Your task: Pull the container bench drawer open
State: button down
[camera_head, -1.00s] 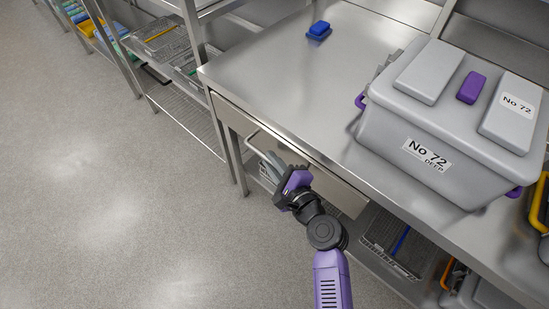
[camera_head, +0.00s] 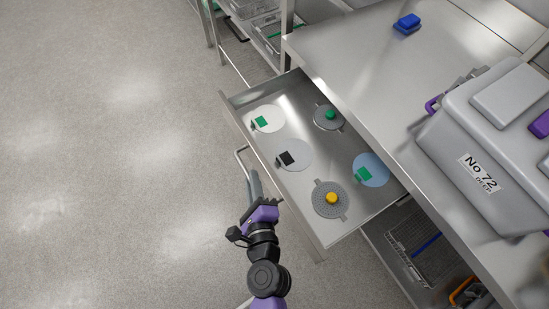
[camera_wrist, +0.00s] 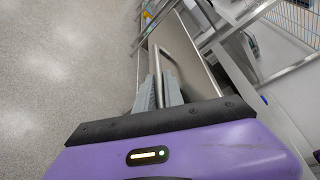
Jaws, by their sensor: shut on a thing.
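The bench drawer (camera_head: 297,217) is pulled out from under the steel bench (camera_head: 345,50), and its inside shows in the head view. Several round discs lie in it, among them a grey one with a yellow knob (camera_head: 331,199) and a grey one with a green knob (camera_head: 328,116). The bar handle (camera_head: 243,160) runs along the drawer front. My gripper (camera_head: 254,188) is at the handle, outside the drawer front. In the wrist view the grey fingers (camera_wrist: 158,92) are shut on the handle bar (camera_wrist: 163,62).
A grey lidded container marked No 72 (camera_head: 500,145) and a blue block (camera_head: 407,23) stand on the bench top. A wire basket (camera_head: 420,240) sits on the shelf below. The floor (camera_head: 110,170) to the left is clear.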

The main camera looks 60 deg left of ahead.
jog(key=shift+s+a+p, duration=0.15)
jog(key=shift+s+p, duration=0.15)
jog(key=shift+s, duration=2.25)
jog(key=c, duration=1.7)
grip_release()
jog(key=shift+b+v, duration=0.95)
jog(key=shift+v, duration=2.95)
